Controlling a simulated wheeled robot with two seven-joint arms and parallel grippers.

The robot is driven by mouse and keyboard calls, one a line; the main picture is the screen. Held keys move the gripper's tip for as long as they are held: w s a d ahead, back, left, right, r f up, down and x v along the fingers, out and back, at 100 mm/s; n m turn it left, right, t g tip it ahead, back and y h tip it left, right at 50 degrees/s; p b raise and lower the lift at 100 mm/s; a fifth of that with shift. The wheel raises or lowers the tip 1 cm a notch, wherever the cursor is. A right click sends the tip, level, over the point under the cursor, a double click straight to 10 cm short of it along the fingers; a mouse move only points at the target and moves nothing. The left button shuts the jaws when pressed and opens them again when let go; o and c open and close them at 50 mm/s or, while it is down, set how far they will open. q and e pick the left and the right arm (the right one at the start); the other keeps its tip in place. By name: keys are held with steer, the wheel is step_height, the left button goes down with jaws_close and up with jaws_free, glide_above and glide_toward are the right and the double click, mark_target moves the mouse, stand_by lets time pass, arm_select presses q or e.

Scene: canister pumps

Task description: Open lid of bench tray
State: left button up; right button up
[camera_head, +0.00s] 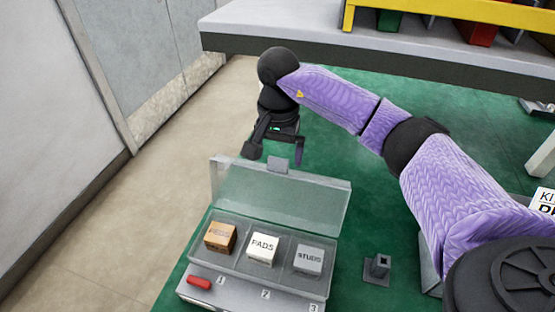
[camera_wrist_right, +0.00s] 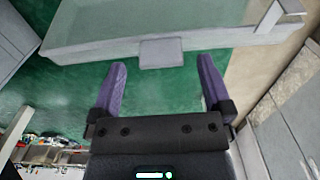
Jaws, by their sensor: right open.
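The bench tray (camera_head: 180,285) is a grey box with its clear lid (camera_head: 275,195) raised and standing up at its far edge. The lid has a small grey tab (camera_head: 279,163) on its upper edge. Inside are a brown PEGS block (camera_head: 220,237), a white PADS block (camera_head: 263,249) and a grey STUDS block (camera_head: 308,260) in separate compartments. My right gripper (camera_head: 275,153) is open just beyond the tab. In the wrist view the tab (camera_wrist_right: 161,52) lies ahead of the open fingers (camera_wrist_right: 162,78), apart from them. My left gripper is not in view.
A red piece (camera_head: 199,282) sits on the tray's numbered front. A small dark grey socketed block (camera_head: 377,268) stands to the right on the green surface (camera_head: 350,215). A grey shelf (camera_head: 290,35) with a yellow rail (camera_head: 450,8) and bins crosses the back. Grey panels stand at left.

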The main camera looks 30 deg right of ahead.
step_height(320, 180, down, 3)
steer(key=shift+r, duration=0.2)
jaws_close()
stand_by(0.3)
steer(key=shift+r, duration=0.1)
